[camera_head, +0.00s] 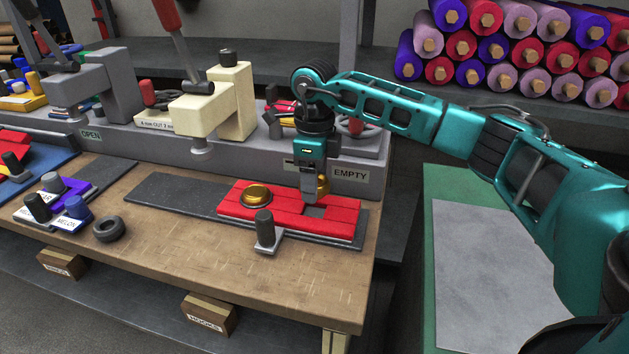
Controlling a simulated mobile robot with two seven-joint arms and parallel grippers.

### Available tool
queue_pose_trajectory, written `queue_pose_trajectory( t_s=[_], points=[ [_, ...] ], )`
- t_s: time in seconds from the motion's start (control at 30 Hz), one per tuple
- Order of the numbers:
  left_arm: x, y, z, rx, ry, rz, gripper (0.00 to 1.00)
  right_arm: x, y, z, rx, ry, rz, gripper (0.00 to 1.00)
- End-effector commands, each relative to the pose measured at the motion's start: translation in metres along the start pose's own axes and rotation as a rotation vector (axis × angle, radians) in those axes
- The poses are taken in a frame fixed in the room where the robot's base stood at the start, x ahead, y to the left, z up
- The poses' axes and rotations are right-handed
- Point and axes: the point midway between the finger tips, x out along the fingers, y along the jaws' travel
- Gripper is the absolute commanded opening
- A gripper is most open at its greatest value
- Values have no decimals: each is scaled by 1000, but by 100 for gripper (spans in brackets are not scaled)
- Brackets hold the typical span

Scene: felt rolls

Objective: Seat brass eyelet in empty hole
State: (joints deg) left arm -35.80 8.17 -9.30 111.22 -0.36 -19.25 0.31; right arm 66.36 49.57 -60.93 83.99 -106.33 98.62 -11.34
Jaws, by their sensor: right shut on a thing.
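A red felt piece (345,220) lies on a dark grey strip on the workbench. A brass eyelet (256,194) sits on its left part. My right gripper (311,197) points down over the right part of the felt and is shut on a second brass eyelet (323,187), mostly hidden by the finger. A dark square patch (316,211) shows in the felt just below the fingertips; I cannot tell how far it is a hole or shadow. The held eyelet appears just above the felt. My left gripper is not in view.
A black-knobbed clamp (265,232) stands at the felt's front edge. A cream press (222,105) and a grey ledge labelled EMPTY (350,176) are behind. A black ring (108,229) lies at the left. The bench front is mostly clear; felt rolls (520,50) fill the back right.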

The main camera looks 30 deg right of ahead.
Motion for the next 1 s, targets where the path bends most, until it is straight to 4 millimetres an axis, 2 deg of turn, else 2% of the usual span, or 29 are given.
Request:
queue_pose_trajectory(
  t_s=[0.4,1.0],
  points=[
    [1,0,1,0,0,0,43,1,0,0,0,0,0,26],
    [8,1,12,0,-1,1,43,25,0,0,0,0,0,26]
  ],
)
